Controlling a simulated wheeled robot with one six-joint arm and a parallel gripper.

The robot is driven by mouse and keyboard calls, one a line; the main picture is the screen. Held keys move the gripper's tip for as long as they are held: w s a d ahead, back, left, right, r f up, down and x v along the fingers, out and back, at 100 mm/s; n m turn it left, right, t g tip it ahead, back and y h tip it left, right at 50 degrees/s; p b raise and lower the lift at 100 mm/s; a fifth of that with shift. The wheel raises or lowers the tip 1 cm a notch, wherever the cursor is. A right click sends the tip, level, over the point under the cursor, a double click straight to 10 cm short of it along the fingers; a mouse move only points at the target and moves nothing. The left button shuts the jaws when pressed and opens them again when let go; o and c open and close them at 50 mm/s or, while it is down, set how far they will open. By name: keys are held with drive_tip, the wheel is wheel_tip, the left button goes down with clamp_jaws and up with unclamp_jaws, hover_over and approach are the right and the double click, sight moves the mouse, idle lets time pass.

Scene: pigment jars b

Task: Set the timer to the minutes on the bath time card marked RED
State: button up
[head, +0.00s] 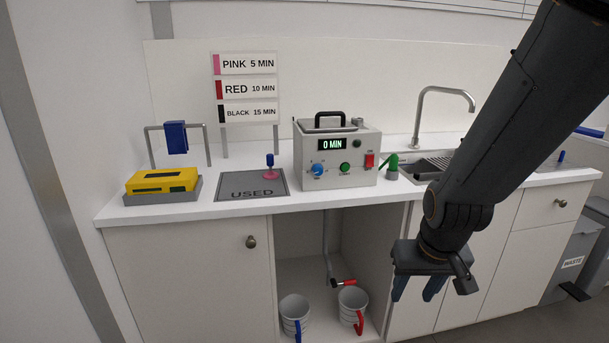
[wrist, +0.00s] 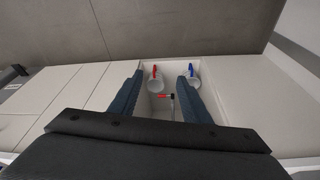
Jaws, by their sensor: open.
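The timer box (head: 312,162) stands on the counter, and its display (head: 332,144) reads 0 MIN. Its front has a blue knob (head: 317,170), a green button (head: 345,168) and a red switch (head: 369,161). The card marked RED (head: 248,88) hangs on the stand behind and left of the box and reads 10 MIN. The PINK card (head: 247,63) reads 5 MIN and the BLACK card (head: 249,112) reads 15 MIN. My gripper (head: 413,290) is open and empty, in front of the cabinet, below and right of the timer box. The wrist view shows its fingers (wrist: 160,98) apart.
A yellow box (head: 162,180) in a grey tray, a blue item on a rail (head: 176,137) and the USED mat (head: 237,191) are left. A green-handled item (head: 391,167) and sink tap (head: 444,90) are right.

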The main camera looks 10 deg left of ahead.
drive_tip(key=w+a+n+t, duration=0.1)
drive_tip(key=w+a+t, duration=0.3)
drive_tip(key=w, duration=0.7)
drive_tip(key=n+t+y+p, duration=0.2)
drive_tip(key=t+y, duration=0.3)
drive_tip(key=t, duration=0.5)
approach(319, 171)
drive_tip(key=p+x, duration=0.1)
drive_tip(key=x, duration=0.7)
drive_tip(key=shift+w+a+p, duration=0.15)
drive_tip(key=shift+p, duration=0.15)
drive_tip(key=c, duration=1)
drive_tip(key=shift+c, duration=0.2)
